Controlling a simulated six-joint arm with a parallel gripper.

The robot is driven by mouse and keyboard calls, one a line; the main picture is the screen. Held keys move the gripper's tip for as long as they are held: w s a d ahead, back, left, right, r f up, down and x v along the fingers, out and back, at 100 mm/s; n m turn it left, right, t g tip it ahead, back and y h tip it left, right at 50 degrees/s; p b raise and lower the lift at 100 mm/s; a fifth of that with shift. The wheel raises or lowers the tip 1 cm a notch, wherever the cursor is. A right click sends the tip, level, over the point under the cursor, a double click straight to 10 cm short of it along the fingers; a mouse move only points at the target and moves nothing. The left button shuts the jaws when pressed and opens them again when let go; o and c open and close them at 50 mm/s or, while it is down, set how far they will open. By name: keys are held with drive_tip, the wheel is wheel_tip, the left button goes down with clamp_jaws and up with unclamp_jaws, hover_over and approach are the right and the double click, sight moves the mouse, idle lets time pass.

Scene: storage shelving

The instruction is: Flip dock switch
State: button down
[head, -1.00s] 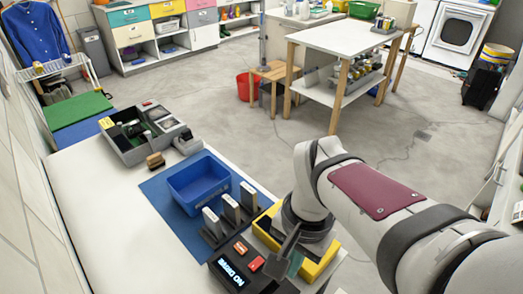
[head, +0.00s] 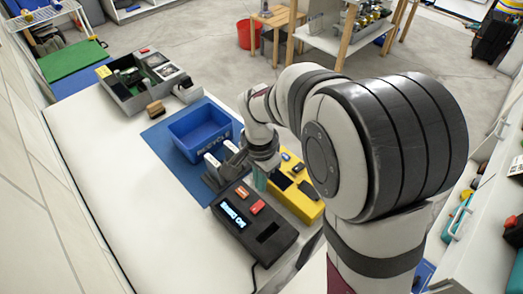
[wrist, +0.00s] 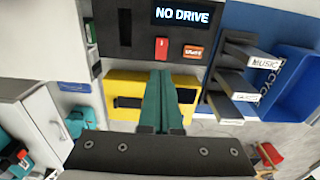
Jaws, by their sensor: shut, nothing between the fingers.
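The black dock (head: 265,238) lies on the white counter, its lit screen reading NO DRIVE upside down in the head view. The dock also fills the top of the wrist view (wrist: 130,60). It bears a red rocker-like piece (wrist: 161,47) and an orange-red labelled button (wrist: 193,51); I cannot tell which one is the switch. My gripper (head: 261,182) is between the drive rack and the yellow bin, near the dock's far edge. In the wrist view, its teal fingers (wrist: 162,75) are shut and empty, pointing toward the red piece, apparently apart from it.
A yellow bin (head: 310,208) with dark items stands beside the dock. A rack (wrist: 218,75) holds labelled drives close to the gripper. Behind are a blue bin (head: 184,150) on a blue mat and a grey tray (head: 121,95) of parts. The counter's left part (head: 90,180) is clear.

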sight(261, 204)
wheel_tip(261, 204, down, 8)
drive_tip(key=shift+r, duration=0.1)
idle(0.4)
drive_tip(key=shift+d+f, duration=0.1)
drive_tip(key=shift+f, duration=0.1)
drive_tip(key=shift+s+a+r, duration=0.2)
drive_tip(key=shift+s+a, duration=0.3)
drive_tip(key=shift+a, duration=0.1)
drive_tip(key=shift+r, duration=0.1)
wheel_tip(261, 204, up, 14)
drive_tip(key=s+a, duration=0.1)
drive_tip(key=shift+s+a, duration=0.15)
drive_tip(key=shift+s, duration=0.05)
